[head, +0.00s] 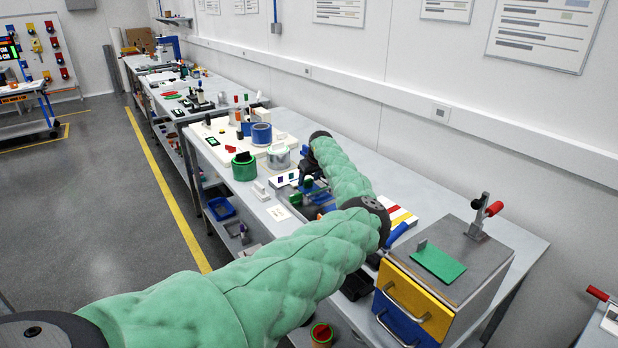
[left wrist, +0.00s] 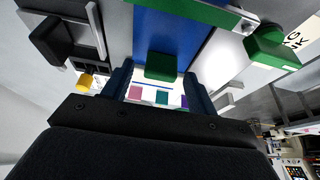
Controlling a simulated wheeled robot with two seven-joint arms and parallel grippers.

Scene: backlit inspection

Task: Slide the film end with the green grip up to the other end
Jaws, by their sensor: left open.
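In the left wrist view my left gripper (left wrist: 159,70) is open, its two blue fingers apart. A green grip block (left wrist: 161,66) shows between the fingertips, with a gap on each side; neither finger appears to touch it. Just below it in the picture, a bright film strip (left wrist: 148,96) shows pink, teal and purple squares, partly hidden by my gripper body. In the head view my left gripper (head: 314,187) reaches down over the bench, close to a small green piece (head: 308,182). I cannot tell which film edge is the other end.
A second green block (left wrist: 268,48) lies at the right in the wrist view, beside a blue surface (left wrist: 175,32).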

